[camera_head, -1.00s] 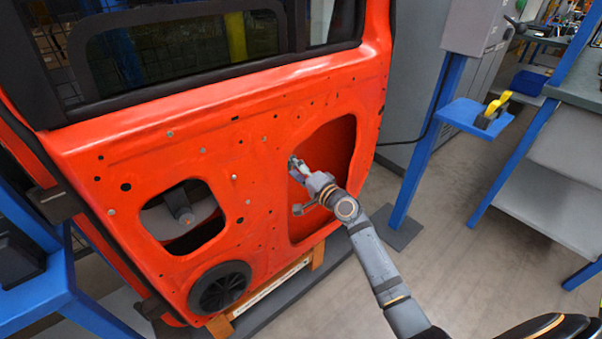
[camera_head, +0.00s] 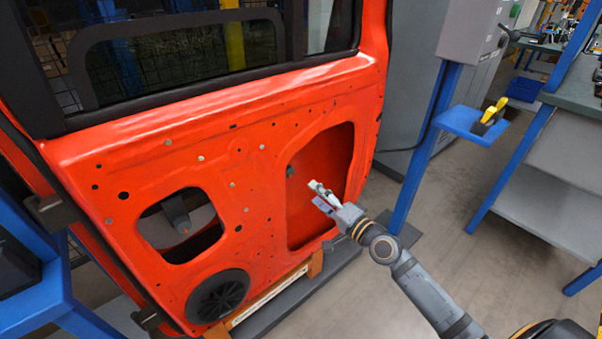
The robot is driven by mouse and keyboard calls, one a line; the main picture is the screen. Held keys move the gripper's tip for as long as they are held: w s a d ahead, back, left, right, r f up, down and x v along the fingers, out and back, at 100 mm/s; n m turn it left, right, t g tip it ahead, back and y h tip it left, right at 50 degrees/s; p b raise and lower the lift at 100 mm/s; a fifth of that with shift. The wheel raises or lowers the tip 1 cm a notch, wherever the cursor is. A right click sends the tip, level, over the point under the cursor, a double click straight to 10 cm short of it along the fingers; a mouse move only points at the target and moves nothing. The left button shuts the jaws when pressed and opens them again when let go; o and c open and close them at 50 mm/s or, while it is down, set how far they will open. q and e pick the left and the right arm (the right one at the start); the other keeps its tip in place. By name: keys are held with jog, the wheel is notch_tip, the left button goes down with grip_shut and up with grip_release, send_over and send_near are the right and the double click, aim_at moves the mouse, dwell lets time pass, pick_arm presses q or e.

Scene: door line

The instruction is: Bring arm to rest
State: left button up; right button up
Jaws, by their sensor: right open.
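My right arm comes in from the lower right. Its gripper (camera_head: 317,193) is open, with nothing between its fingers, and shows in front of the large opening in the orange-red car door (camera_head: 270,180). The fingers point up and left toward the door panel. Whether they are clear of the opening's edge in depth is hard to tell. A small dark knob (camera_head: 290,171) shows at the left edge of that opening. My left gripper is not in view.
The door stands on a wooden and grey support (camera_head: 275,297). A blue post with a small shelf (camera_head: 474,123) holding a yellow-black tool (camera_head: 489,116) stands to the right. A workbench (camera_head: 560,165) is at far right. The floor between is clear.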

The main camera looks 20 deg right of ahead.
jog(key=s+a+f+n+g+h, duration=0.1)
jog(key=s+a+f+n+g, duration=0.3)
jog(key=s+f, duration=0.55)
jog(key=s+a+f+n+g+h, duration=0.1)
jog(key=s+f+n+g, duration=0.55)
jog(key=f, duration=0.55)
jog(key=s+d+f+g+h+p, duration=0.25)
jog(key=s+f+p, duration=0.25)
jog(key=s+p, duration=0.25)
jog(key=s+d+f+g+h+p, duration=0.25)
jog(key=s+d+f+p, duration=0.2)
jog(key=s+p, duration=0.3)
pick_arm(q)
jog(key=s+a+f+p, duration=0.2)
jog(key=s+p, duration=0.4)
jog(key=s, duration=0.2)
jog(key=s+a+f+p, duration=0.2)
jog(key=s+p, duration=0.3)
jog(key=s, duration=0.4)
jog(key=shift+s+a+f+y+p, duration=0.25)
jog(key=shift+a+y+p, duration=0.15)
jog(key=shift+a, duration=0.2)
pick_arm(e)
jog(key=s+d+n, duration=0.1)
jog(key=s+d, duration=0.1)
jog(key=s, duration=1.2)
jog(key=shift+s+f, duration=0.15)
jog(key=shift+d, duration=0.1)
